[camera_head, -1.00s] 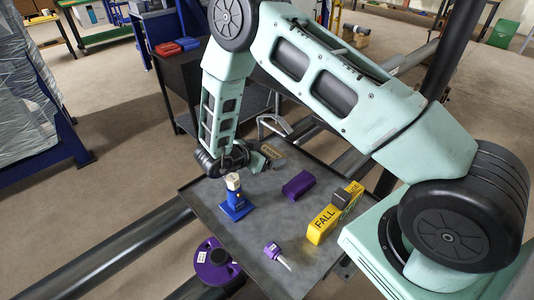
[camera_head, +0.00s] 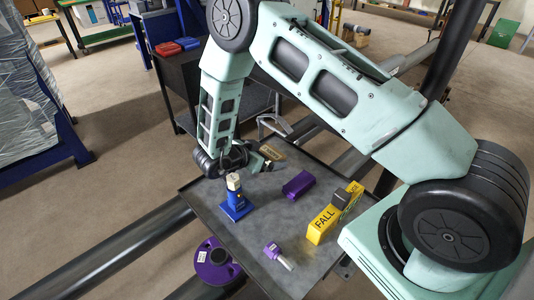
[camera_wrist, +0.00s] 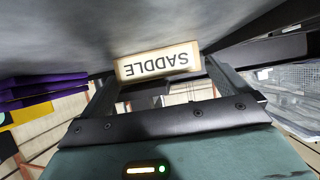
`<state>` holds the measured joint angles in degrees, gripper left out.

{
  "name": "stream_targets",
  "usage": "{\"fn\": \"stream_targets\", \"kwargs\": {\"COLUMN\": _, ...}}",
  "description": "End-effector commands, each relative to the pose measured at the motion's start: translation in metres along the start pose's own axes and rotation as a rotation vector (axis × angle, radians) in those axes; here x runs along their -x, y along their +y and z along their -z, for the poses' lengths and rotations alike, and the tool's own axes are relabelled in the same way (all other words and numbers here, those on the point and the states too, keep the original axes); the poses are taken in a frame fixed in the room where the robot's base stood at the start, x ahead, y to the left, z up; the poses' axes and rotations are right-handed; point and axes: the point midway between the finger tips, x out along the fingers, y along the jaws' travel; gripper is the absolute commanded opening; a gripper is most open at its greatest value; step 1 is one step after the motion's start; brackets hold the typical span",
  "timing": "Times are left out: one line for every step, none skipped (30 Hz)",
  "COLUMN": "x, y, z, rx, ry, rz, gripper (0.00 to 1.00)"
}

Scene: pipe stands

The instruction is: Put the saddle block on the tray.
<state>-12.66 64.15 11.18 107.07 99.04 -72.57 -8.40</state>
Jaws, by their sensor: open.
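The saddle block is a tan block. It shows in the wrist view (camera_wrist: 158,62) with the word SADDLE upside down, between the two finger ends. In the head view the saddle block (camera_head: 272,153) is at the back edge of the grey tray (camera_head: 205,195), just beyond my gripper (camera_head: 264,163). My gripper is open, with one finger at each side of the block in the wrist view (camera_wrist: 167,88). Whether the fingers touch the block, and whether it rests on the tray, I cannot tell.
On the tray are a blue stand with a white top (camera_head: 235,200), a purple block (camera_head: 298,184), a yellow FALL block (camera_head: 325,225) with a dark piece on it, and a purple-headed tool (camera_head: 274,252). A purple disc (camera_head: 215,262) lies below. Pipes run beside the tray.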

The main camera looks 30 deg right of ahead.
Motion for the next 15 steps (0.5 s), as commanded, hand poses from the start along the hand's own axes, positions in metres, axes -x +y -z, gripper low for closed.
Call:
{"fn": "stream_targets", "kwargs": {"x": 0.004, "y": 0.0, "z": 0.001, "rx": 0.0, "ry": 0.0, "rz": 0.001, "gripper": 1.0}}
{"fn": "stream_targets", "kwargs": {"x": 0.006, "y": 0.0, "z": 0.001, "rx": 0.0, "ry": -0.001, "rz": 0.001, "gripper": 1.0}}
{"fn": "stream_targets", "kwargs": {"x": 0.008, "y": 0.0, "z": 0.001, "rx": 0.0, "ry": -0.001, "rz": 0.001, "gripper": 1.0}}
{"fn": "stream_targets", "kwargs": {"x": 0.01, "y": 0.0, "z": 0.001, "rx": 0.0, "ry": -0.001, "rz": 0.001, "gripper": 1.0}}
{"fn": "stream_targets", "kwargs": {"x": 0.012, "y": 0.0, "z": 0.001, "rx": 0.0, "ry": -0.001, "rz": 0.001, "gripper": 1.0}}
{"fn": "stream_targets", "kwargs": {"x": 0.014, "y": 0.0, "z": 0.001, "rx": 0.0, "ry": -0.001, "rz": 0.001, "gripper": 1.0}}
{"fn": "stream_targets", "kwargs": {"x": 0.016, "y": 0.0, "z": 0.001, "rx": 0.0, "ry": -0.001, "rz": 0.001, "gripper": 1.0}}
{"fn": "stream_targets", "kwargs": {"x": 0.017, "y": 0.0, "z": 0.001, "rx": 0.0, "ry": -0.001, "rz": 0.001, "gripper": 1.0}}
{"fn": "stream_targets", "kwargs": {"x": 0.02, "y": 0.0, "z": 0.001, "rx": 0.0, "ry": -0.001, "rz": 0.001, "gripper": 1.0}}
{"fn": "stream_targets", "kwargs": {"x": 0.021, "y": 0.0, "z": 0.001, "rx": 0.0, "ry": -0.001, "rz": 0.001, "gripper": 1.0}}
{"fn": "stream_targets", "kwargs": {"x": 0.023, "y": 0.0, "z": 0.001, "rx": 0.0, "ry": 0.0, "rz": 0.001, "gripper": 1.0}}
{"fn": "stream_targets", "kwargs": {"x": 0.025, "y": 0.0, "z": 0.001, "rx": 0.0, "ry": 0.0, "rz": 0.001, "gripper": 1.0}}
{"fn": "stream_targets", "kwargs": {"x": 0.027, "y": 0.0, "z": 0.001, "rx": 0.0, "ry": 0.0, "rz": 0.001, "gripper": 1.0}}
{"fn": "stream_targets", "kwargs": {"x": 0.029, "y": 0.0, "z": 0.001, "rx": 0.0, "ry": 0.0, "rz": 0.001, "gripper": 1.0}}
{"fn": "stream_targets", "kwargs": {"x": 0.031, "y": 0.0, "z": 0.001, "rx": 0.001, "ry": 0.0, "rz": 0.0, "gripper": 1.0}}
